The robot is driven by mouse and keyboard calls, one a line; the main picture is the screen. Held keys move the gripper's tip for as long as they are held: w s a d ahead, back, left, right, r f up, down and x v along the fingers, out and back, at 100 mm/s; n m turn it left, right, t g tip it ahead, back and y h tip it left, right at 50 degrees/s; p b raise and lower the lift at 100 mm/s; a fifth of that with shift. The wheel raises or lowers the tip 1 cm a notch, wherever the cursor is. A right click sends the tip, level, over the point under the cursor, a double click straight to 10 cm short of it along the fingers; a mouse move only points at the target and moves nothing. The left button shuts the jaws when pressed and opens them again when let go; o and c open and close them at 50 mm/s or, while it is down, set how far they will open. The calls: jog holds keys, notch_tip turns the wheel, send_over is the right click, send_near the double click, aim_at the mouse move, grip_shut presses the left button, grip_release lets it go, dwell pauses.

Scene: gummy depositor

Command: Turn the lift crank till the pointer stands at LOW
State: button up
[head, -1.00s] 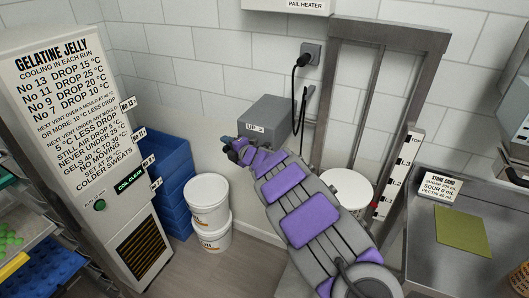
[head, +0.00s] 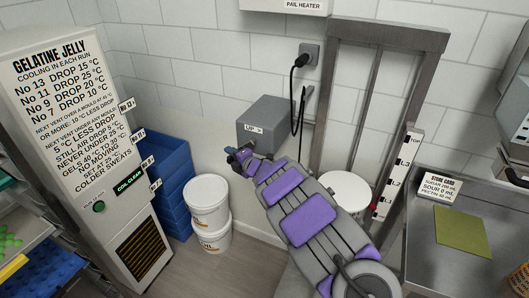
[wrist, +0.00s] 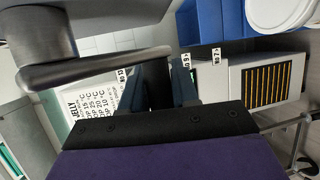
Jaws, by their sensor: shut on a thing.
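The lift crank's grey box (head: 266,122) is on the wall with an "UP >" label. My gripper (head: 236,157) is at its lower left, largely hidden by my arm. In the wrist view, the crank's grey metal bar (wrist: 95,68) runs to my gripper (wrist: 170,85), which is shut on the crank; the exact grip is partly hidden. The lift scale (head: 398,175) reads TOP, L3, L2 and L1 downward. A red pointer (head: 374,205) shows near L1, at the scale's lower part. No LOW mark is visible; my arm covers the area below.
A white pail (head: 346,188) stands in the lift frame (head: 318,100), partly behind my arm. Two stacked pails (head: 208,205) and blue crates (head: 168,185) stand left. A plugged cable (head: 298,100) hangs beside the box. A steel counter (head: 425,245) is at right.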

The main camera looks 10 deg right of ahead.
jog(key=shift+s+d+f, duration=0.5)
jog(key=shift+s+f, duration=0.1)
jog(key=shift+f, duration=0.25)
jog(key=shift+s+d+f, duration=0.2)
jog(key=shift+s+d, duration=0.35)
jog(key=shift+d, duration=0.1)
jog(key=shift+s+d+f, duration=0.2)
jog(key=shift+s+d, duration=0.3)
jog(key=shift+d, duration=0.1)
jog(key=s+d, duration=0.1)
jog(key=d+r, duration=0.1)
jog(key=shift+s+d, duration=0.35)
jog(key=shift+r, duration=0.1)
